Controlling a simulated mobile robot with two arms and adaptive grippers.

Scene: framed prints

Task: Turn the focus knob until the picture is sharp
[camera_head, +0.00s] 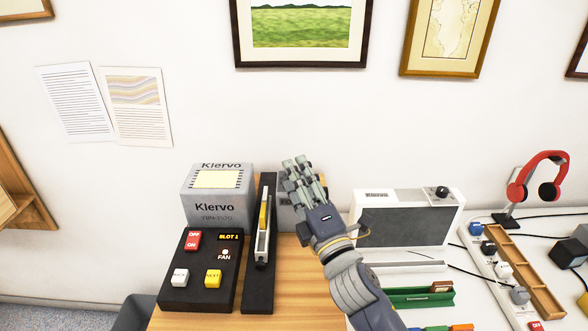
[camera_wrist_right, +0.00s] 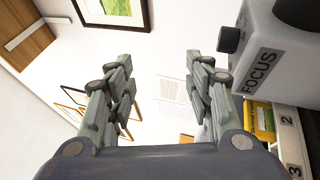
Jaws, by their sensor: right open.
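The focus knob (camera_wrist_right: 229,39) is a small black cylinder on the side of a light grey housing (camera_wrist_right: 262,75) marked FOCUS, at the upper right of the right wrist view. A larger black round part (camera_wrist_right: 298,12) sits above it. My right gripper (camera_wrist_right: 162,75) is open and empty, its two fingers spread wide. The knob is just beyond the right-hand finger, outside the gap; I cannot tell whether they touch. In the head view my right gripper (camera_head: 298,170) is above the desk, right of a grey Kiervo box (camera_head: 205,211). The knob is not visible there. No projected picture shows. My left gripper is out of view.
A black control box (camera_head: 180,296) has OFF/ON, BACK and NEXT buttons, a FAN light and a SLOT 1 display. A black tray (camera_head: 258,306) holds a yellow-edged slide (camera_head: 263,215). A white speaker-like unit (camera_head: 452,212) and red headphones (camera_head: 537,172) stand right. Framed prints (camera_head: 368,50) hang above.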

